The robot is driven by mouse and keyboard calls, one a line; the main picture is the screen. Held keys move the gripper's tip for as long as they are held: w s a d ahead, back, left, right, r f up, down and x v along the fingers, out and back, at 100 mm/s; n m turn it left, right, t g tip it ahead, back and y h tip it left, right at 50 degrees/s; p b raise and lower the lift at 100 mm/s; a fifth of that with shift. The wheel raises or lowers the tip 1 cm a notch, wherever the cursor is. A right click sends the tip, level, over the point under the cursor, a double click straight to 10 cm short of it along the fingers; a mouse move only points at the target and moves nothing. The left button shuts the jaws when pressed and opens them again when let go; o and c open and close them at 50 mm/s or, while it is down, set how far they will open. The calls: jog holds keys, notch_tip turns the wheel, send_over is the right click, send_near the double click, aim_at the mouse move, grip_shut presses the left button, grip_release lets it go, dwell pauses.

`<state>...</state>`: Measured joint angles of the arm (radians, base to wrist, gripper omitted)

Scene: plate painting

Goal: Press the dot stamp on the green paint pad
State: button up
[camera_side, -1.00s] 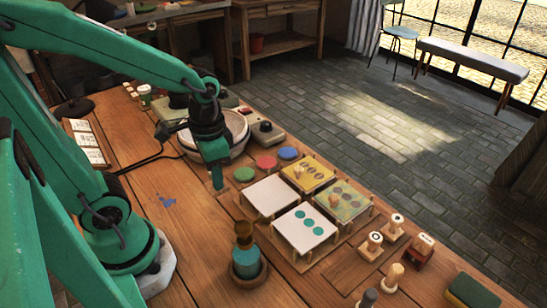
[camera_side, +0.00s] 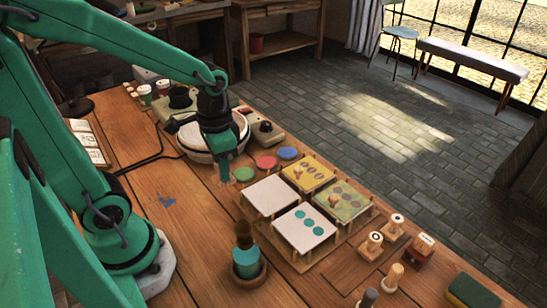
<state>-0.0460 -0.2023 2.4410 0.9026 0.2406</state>
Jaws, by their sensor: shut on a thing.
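The green paint pad (camera_side: 244,174) is a small round disc on the table, leftmost in a row with a red pad (camera_side: 266,162) and a blue pad (camera_side: 288,153). My gripper (camera_side: 224,175) points down just left of the green pad, its tips low near the tabletop. It appears apart from the pad, though the exact height is hard to tell. It is shut on what seems to be the dot stamp, which is mostly hidden between the fingers.
Four-tile rack: a white tile (camera_side: 269,197), a tile with teal dots (camera_side: 304,229), and two patterned tiles bearing small wooden pieces. Several stamps stand at right, including one (camera_side: 374,240).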

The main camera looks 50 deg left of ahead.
jog(key=w+a+f, duration=0.2)
jog(key=w+a, duration=0.7)
jog(key=w, duration=0.2)
jog(key=shift+a+f, duration=0.2)
jog(key=shift+f, duration=0.05)
jog(key=shift+f, duration=0.1)
jog(key=shift+f, duration=2.9)
jog(key=shift+f, duration=0.65)
dwell(0.5)
jog(key=shift+r, duration=0.1)
notch_tip(320, 180, up, 7)
dwell(1.2)
